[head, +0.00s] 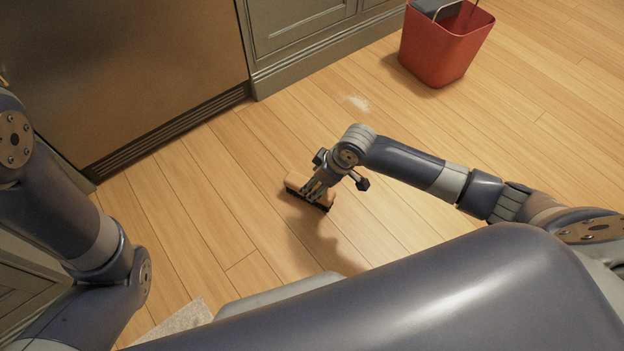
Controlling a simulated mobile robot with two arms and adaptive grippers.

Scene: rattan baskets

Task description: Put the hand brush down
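The hand brush (297,183) has a light wooden body with dark bristles facing down. It is low over the wooden floor in the middle of the head view; I cannot tell whether the bristles touch the floor. My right gripper (314,190) reaches down to it from above, with its fingers around the brush's middle and apparently closed on it. The fingers hide part of the brush. My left arm hangs at the left side of the view, and its gripper is out of sight.
A red bucket (440,45) with a grey item in it stands at the upper right. A pale patch of spilled material (357,102) lies on the floor (480,130). Cabinets (300,35) and a metal appliance (130,70) border the back left. A grey mat corner (182,322) shows below. Floor around the brush is clear.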

